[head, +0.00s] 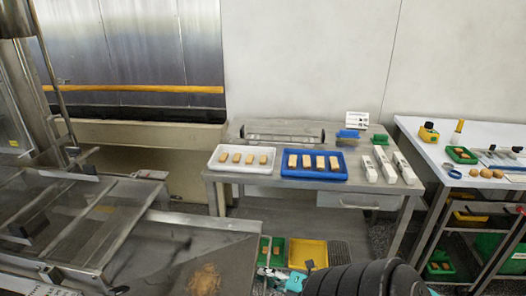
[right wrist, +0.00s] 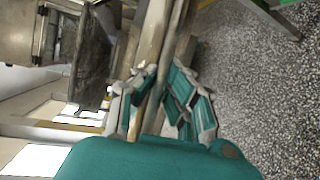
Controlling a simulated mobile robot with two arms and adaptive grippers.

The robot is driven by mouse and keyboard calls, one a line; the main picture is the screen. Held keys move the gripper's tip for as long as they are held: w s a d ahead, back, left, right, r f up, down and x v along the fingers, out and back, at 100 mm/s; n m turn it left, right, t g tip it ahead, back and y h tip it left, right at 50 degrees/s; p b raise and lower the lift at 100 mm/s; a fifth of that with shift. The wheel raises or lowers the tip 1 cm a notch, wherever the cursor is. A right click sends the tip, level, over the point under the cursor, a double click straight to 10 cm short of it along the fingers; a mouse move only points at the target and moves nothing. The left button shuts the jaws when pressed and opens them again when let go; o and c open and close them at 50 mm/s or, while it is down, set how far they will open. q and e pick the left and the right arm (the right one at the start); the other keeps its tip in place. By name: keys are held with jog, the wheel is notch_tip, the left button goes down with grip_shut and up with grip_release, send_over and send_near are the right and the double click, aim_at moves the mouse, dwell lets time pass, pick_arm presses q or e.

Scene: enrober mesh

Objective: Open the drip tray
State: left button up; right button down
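The drip tray looks to be the broad dark metal pan (head: 165,258) at the lower left of the head view, with a brown patch on its surface. My right gripper (head: 278,278) shows teal at the bottom of the head view, beside the pan's right edge and partly behind my black arm. In the right wrist view, its two teal and grey fingers (right wrist: 162,82) stand on either side of a long pale bar (right wrist: 152,100). I cannot tell whether they press on it. My left gripper is not in view.
A metal table (head: 330,196) carries a white tray (head: 222,168) and a blue tray (head: 335,176) of bars. Green (head: 277,256) and yellow (head: 300,262) bins sit below it. A white-topped bench (head: 470,133) stands at right. Speckled floor (right wrist: 255,95) is clear beside the gripper.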

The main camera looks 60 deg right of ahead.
jog(key=shift+r, duration=0.1)
jog(key=c, duration=1.4)
grip_release()
jog(key=shift+s, duration=0.1)
jog(key=s, duration=0.4)
jog(key=s+r, duration=0.1)
jog(key=s, duration=0.2)
jog(key=s+r, duration=0.1)
jog(key=s, duration=0.3)
jog(key=shift+s, duration=0.3)
